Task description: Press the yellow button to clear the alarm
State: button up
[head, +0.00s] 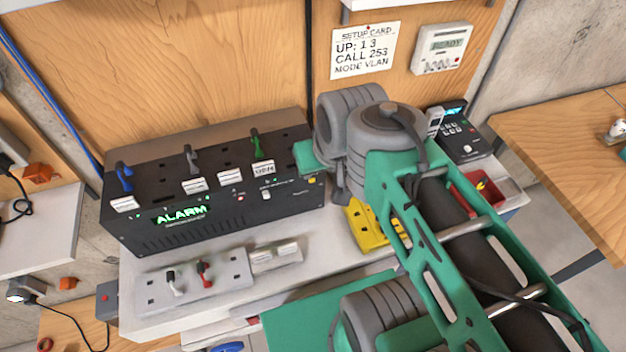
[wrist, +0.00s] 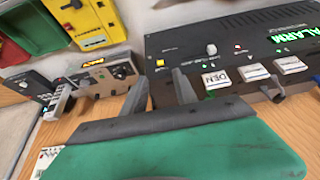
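The black alarm unit (head: 230,205) stands on the white bench, with a lit green ALARM display (head: 181,215). A small yellow button (head: 312,181) is at the right end of its front face. In the wrist view the button (wrist: 160,62) shows on the unit's panel (wrist: 190,50), just beyond the gap between my fingers. My gripper (wrist: 160,82) has its two grey fingers apart, with nothing between them. The fingers look apart from the button, but the exact distance is unclear. In the head view my arm hides most of the gripper.
A white socket strip (head: 195,280) lies in front of the unit. A yellow case (head: 368,228), a red tray (head: 478,190) and a dark keypad device (head: 460,135) are to the right. Upright levers (head: 255,145) rise from the unit's top. A setup card (head: 365,50) hangs behind.

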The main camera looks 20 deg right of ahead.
grip_shut()
dwell(0.8)
